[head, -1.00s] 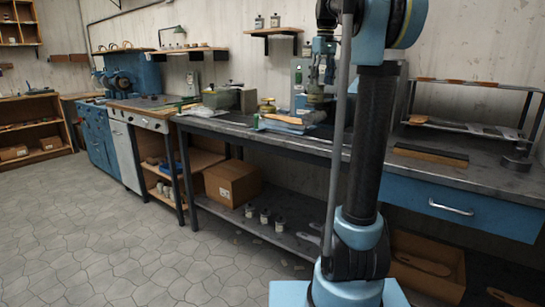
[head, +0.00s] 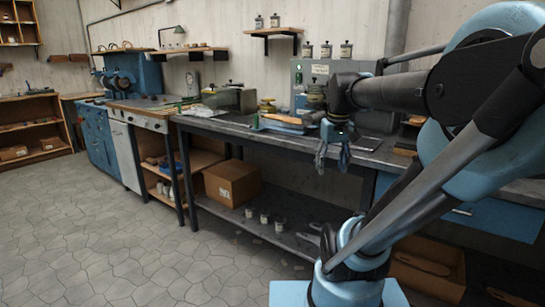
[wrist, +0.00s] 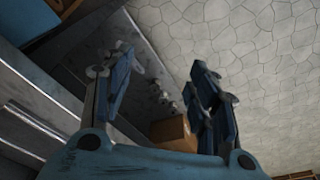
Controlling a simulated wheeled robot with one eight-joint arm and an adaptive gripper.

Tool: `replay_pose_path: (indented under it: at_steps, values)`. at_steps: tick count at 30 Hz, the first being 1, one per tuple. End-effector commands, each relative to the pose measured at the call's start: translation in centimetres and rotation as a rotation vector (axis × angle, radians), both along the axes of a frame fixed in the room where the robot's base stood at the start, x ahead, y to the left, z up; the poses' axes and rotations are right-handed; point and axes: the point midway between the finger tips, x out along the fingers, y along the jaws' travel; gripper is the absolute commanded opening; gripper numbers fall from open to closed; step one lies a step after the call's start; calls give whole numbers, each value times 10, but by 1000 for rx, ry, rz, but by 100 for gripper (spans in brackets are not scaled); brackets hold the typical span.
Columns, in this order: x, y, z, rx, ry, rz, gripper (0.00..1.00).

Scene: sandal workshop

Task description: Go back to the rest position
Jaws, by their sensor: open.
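My gripper (head: 332,157) hangs in front of the front edge of the grey workbench (head: 230,131) in the head view, fingers pointing down. Its two fingers are spread apart with nothing between them. In the wrist view, my gripper (wrist: 160,95) also shows open and empty, above the bench's lower shelf and the tiled floor. My arm reaches from the lower right across the right side of the head view, hiding part of the bench behind it.
A cardboard box (head: 232,183) and several small jars (head: 264,216) stand on the lower shelf. An orange-topped item (head: 283,119) lies on the bench near my gripper. A blue drawer (head: 500,218) is at the right. The tiled floor (head: 120,230) at left is clear.

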Motion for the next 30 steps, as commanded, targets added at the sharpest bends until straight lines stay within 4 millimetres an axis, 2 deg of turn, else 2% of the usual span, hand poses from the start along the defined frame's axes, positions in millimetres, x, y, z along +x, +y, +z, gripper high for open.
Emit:
replay_pose_path:
  at_steps: [1,6,9,13,18,30]
  values:
    - [-15,0,-20,1,-4,-15,54]
    - [-57,0,-80,9,-21,-74,54]
    - [-77,-1,-111,13,-30,-103,54]
    - [-95,1,-141,17,-38,-132,54]
    - [-104,1,-157,19,-43,-148,54]
    - [-104,1,-157,19,-43,-149,54]
